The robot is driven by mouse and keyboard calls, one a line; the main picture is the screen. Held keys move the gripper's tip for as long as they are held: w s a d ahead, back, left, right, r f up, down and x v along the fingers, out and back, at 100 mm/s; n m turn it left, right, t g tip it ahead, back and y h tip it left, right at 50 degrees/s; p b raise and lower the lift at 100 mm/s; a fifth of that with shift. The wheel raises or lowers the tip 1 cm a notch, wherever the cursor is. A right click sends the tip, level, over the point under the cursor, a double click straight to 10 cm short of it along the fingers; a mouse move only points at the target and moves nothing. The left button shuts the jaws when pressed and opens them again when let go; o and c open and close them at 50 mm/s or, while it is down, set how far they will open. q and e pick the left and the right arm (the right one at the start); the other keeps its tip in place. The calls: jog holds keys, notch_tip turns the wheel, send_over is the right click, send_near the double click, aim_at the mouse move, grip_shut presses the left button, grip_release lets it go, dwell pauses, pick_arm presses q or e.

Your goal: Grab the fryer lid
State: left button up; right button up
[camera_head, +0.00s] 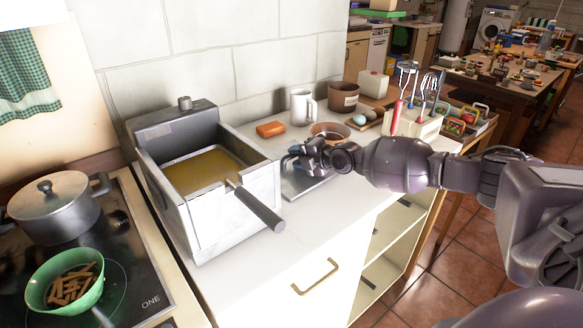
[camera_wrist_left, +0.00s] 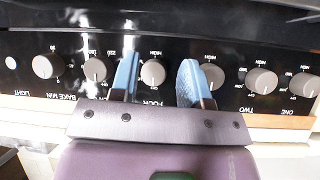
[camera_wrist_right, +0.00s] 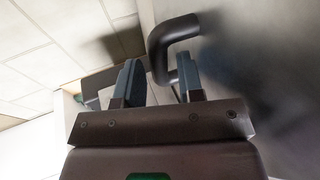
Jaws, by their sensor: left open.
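The fryer (camera_head: 222,213) stands on the white counter, with yellowish oil and a dark basket handle (camera_head: 260,208) over its front. The fryer lid, a flat grey plate (camera_head: 302,185), rests on the counter right of the fryer, partly hidden by my right gripper (camera_head: 296,160). In the right wrist view, its dark curved handle (camera_wrist_right: 165,40) shows at the fingertips of my right gripper (camera_wrist_right: 160,80), which look apart; one end of the handle reaches between them. My left gripper (camera_wrist_left: 158,75) is open and empty, facing the stove knobs.
An orange sponge (camera_head: 270,129), a white mug (camera_head: 302,107), brown pots and a utensil holder (camera_head: 412,125) line the counter behind and right of the lid. The front counter is clear.

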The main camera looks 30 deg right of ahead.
jog(key=shift+w, duration=0.2)
grip_shut()
jog(key=shift+f, duration=0.1)
jog(key=shift+s, duration=0.1)
